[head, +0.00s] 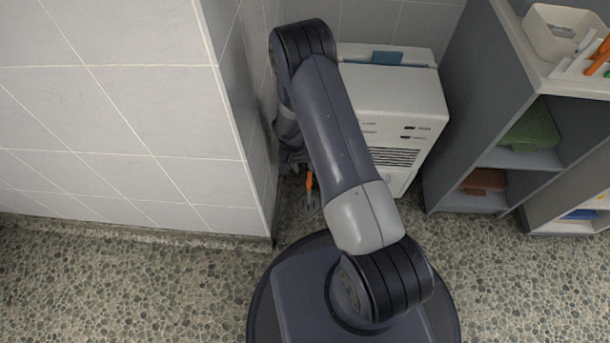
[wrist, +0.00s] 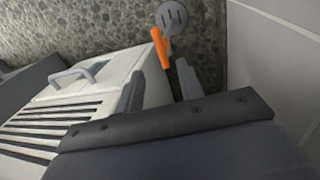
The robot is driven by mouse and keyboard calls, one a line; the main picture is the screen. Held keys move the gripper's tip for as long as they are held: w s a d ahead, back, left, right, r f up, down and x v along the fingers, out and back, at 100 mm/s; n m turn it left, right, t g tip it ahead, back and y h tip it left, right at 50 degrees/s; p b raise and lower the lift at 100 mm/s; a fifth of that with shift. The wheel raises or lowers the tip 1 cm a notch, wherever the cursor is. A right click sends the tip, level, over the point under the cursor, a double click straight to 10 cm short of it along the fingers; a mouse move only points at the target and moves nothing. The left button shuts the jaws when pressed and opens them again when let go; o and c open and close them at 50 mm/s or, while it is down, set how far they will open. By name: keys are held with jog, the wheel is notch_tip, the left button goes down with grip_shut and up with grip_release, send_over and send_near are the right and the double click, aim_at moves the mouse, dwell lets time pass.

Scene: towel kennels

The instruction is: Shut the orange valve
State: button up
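The orange valve handle (head: 309,181) shows low in the narrow gap between the tiled wall and the white machine, partly hidden by my arm. In the wrist view the orange handle (wrist: 160,48) is a short bar just beyond my fingertips, roughly in line with the gap between them. A grey round piece with dark slots (wrist: 171,19) sits at its far end; it also shows in the head view (head: 311,204). My gripper (wrist: 159,74) is open, its two grey fingers apart with nothing visibly held. I cannot tell whether a finger touches the handle.
A white machine (head: 395,95) with a vent grille stands close on one side, its handle (wrist: 75,75) showing in the wrist view. The tiled wall (head: 130,110) is close on the other. Grey shelving (head: 470,110) stands right. Pebbled floor (head: 120,285) is clear at front left.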

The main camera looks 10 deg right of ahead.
aim_at(309, 181)
jog(key=f, duration=0.2)
jog(key=d+f+b, duration=0.1)
jog(key=f, duration=0.2)
jog(key=f+b, duration=0.1)
jog(key=f, duration=0.2)
jog(key=shift+s+d, duration=0.25)
grip_shut()
